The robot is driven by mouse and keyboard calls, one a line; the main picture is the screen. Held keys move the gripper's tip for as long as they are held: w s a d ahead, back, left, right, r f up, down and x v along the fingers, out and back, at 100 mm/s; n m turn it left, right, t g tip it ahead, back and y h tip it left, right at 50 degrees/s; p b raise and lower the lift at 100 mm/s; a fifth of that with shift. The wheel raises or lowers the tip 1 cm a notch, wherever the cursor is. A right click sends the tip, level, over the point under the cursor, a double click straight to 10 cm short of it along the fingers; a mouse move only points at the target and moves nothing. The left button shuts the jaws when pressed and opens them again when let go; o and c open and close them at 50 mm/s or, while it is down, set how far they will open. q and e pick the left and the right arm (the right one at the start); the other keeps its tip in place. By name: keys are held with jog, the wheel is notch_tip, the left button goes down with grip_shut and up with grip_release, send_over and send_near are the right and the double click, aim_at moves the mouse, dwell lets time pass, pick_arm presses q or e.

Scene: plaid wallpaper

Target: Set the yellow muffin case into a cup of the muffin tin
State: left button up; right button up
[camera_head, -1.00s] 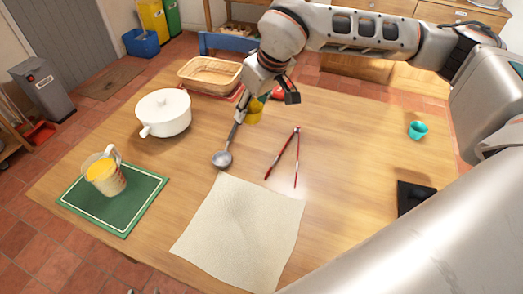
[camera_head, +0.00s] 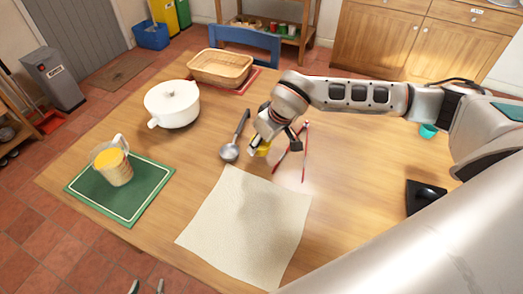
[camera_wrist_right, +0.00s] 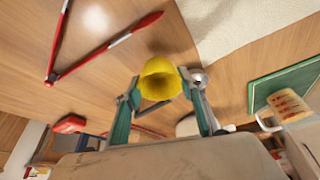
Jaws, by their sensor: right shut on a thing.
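The yellow muffin case (camera_head: 264,149) is held by my right gripper (camera_head: 272,145) above the table, between the ladle and the red tongs. In the right wrist view the yellow case (camera_wrist_right: 160,78) sits between the two fingers of the gripper (camera_wrist_right: 163,98), tilted with its opening partly showing. Two small tips of my left gripper (camera_head: 147,287) show at the bottom edge, apart, with nothing seen between them. I cannot make out a muffin tin for certain; a black object (camera_head: 424,196) at the right is partly covered by my arm.
A ladle (camera_head: 230,152), red tongs (camera_head: 304,155) and a cream cloth (camera_head: 245,225) lie nearby. A white pot (camera_head: 172,104), wicker basket (camera_head: 221,67) and jug (camera_head: 113,167) on a green mat (camera_head: 152,196) stand left.

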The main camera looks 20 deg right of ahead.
aim_at(261, 151)
jog(key=shift+f, duration=1.85)
jog(key=shift+f, duration=0.15)
jog(key=o, duration=0.8)
